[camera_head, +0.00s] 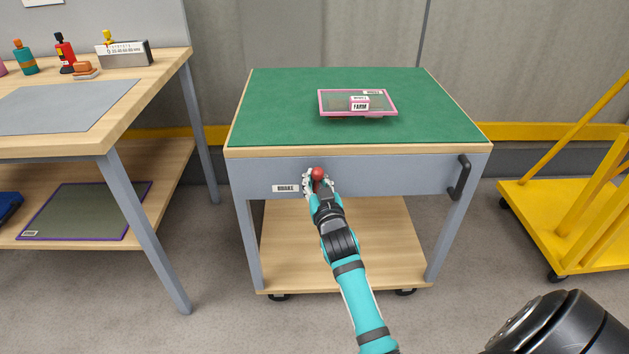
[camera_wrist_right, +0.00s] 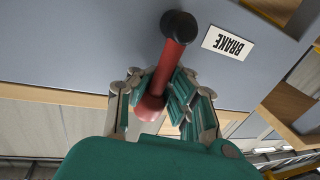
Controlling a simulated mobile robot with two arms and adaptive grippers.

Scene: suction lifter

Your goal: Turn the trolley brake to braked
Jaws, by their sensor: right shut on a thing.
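The trolley (camera_head: 250,130) has a green top and a grey front panel with a white BRAKE label (camera_head: 286,188). In the right wrist view the red lever (camera_wrist_right: 168,68) runs from a black pivot end (camera_wrist_right: 179,26) to the knob between the fingers (camera_wrist_right: 155,100). The label (camera_wrist_right: 229,43) shows upside down there. The lever's shaft is mostly hidden in the head view. My left gripper is not in view.
A pink-edged panel (camera_head: 325,105) with a small FARM box (camera_head: 360,103) lies on the trolley top. A black handle (camera_head: 459,177) is at the panel's right. A wooden workbench (camera_head: 150,100) stands left, a yellow cart (camera_head: 530,215) right.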

